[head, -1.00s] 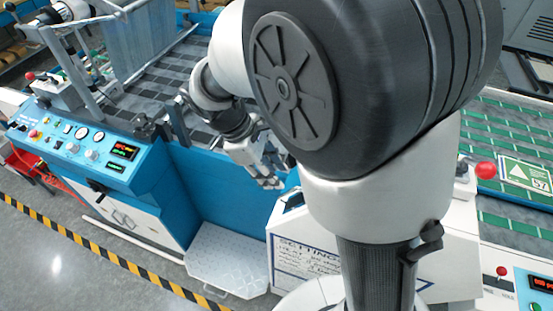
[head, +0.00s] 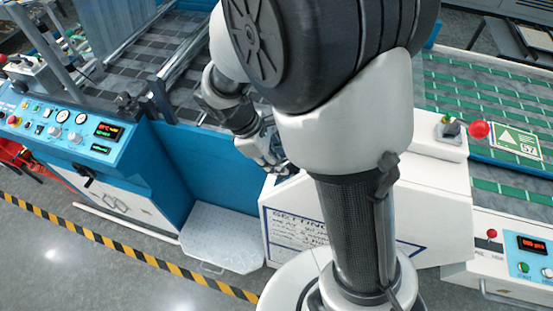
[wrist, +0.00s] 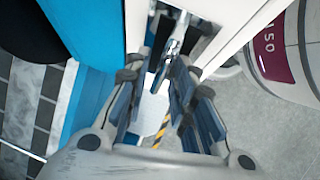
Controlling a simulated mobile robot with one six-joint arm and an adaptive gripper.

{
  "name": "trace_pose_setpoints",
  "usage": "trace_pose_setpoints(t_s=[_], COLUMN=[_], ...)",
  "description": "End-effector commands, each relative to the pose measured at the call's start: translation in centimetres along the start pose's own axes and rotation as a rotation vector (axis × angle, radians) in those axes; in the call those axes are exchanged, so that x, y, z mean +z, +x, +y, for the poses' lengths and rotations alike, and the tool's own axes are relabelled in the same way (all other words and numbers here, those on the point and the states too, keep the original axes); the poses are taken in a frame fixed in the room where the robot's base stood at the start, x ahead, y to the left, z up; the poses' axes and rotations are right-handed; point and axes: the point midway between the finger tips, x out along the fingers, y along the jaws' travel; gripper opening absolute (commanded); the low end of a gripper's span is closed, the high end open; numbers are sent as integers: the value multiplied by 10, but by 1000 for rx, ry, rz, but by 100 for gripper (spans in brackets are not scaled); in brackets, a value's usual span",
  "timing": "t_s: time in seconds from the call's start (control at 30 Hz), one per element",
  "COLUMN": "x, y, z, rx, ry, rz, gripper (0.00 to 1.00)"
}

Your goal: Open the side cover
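The side cover looks to be the white panel (head: 290,205) with blue hand-lettered text, at the lower middle of the head view, partly hidden by my arm. In the wrist view a white panel edge (wrist: 237,32) runs down from the upper right, beside a dark gap. A shiny metal bar (wrist: 177,40), perhaps a handle, lies beyond and between my fingertips. My gripper (wrist: 166,75) is open, with a finger on each side of the bar; I cannot tell whether they touch it. In the head view my gripper (head: 275,165) is at the panel's upper left corner.
A blue machine with a control panel (head: 60,125) stands at left. A metal step plate (head: 222,237) lies beside the white panel. Yellow-black tape (head: 120,250) crosses the floor. A red knob (head: 479,129) and a green-striped conveyor (head: 480,80) are at right.

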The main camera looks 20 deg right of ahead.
Motion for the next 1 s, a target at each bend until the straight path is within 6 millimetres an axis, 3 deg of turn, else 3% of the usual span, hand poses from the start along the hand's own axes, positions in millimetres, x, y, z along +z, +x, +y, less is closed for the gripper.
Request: trace_pose_setpoints(t_s=[0.3, 1.0], x=[0, -1], y=[0, -1], z=[0, 0], rx=[0, 1], ry=[0, 0], rz=[0, 0], gripper=[0, 0])
